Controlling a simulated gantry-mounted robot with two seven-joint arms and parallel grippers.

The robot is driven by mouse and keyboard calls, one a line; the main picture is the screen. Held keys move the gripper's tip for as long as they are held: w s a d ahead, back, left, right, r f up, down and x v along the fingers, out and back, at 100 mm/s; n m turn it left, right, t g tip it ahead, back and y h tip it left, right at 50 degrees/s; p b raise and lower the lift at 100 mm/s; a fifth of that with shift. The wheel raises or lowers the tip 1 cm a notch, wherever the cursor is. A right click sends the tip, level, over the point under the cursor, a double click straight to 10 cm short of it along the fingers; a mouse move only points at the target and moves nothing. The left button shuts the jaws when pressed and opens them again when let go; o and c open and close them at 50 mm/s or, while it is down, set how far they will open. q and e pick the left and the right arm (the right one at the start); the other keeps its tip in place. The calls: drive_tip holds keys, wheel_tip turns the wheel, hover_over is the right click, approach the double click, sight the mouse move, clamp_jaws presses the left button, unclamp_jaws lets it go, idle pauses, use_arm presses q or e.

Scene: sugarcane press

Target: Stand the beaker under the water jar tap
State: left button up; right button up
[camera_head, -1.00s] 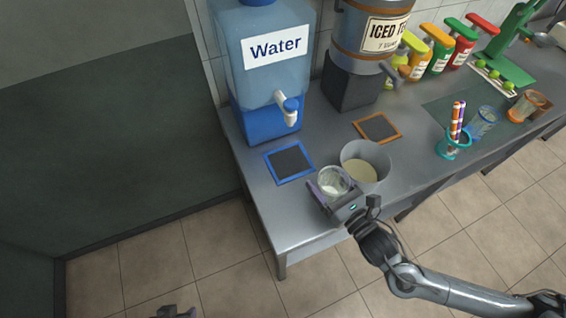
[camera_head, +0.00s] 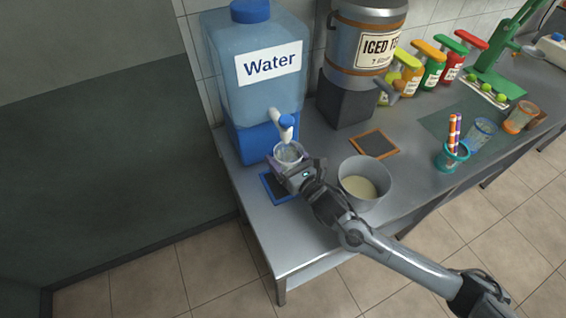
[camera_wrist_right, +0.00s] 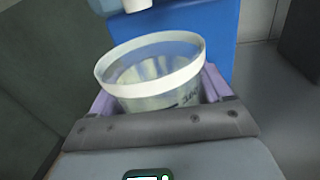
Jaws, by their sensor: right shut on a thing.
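A clear beaker (camera_head: 289,153) with a pale rim is held by my right gripper (camera_head: 290,163), whose fingers are shut on its sides. In the right wrist view the beaker (camera_wrist_right: 150,75) sits between the purple finger pads of the gripper (camera_wrist_right: 155,105), close to upright. The blue water jar (camera_head: 262,75) stands at the back left with its white and blue tap (camera_head: 284,122). The beaker is at the tap, just below it in the head view. The blue-framed dark mat (camera_head: 273,189) lies below, partly hidden by the gripper. My left gripper is not in view.
An orange-framed mat (camera_head: 374,144) lies before the iced tea dispenser (camera_head: 364,45). A teal cup with straws (camera_head: 452,155) stands farther right. The counter's front left corner is clear.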

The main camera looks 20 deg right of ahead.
drive_tip(key=shift+w+a, duration=0.1)
drive_tip(key=shift+w, duration=0.35)
wheel_tip(320, 180, down, 3)
drive_tip(key=shift+r+b, duration=0.2)
drive_tip(key=shift+b, duration=0.35)
drive_tip(key=shift+f, duration=0.45)
drive_tip(key=shift+f, duration=0.1)
drive_tip(key=o, duration=1)
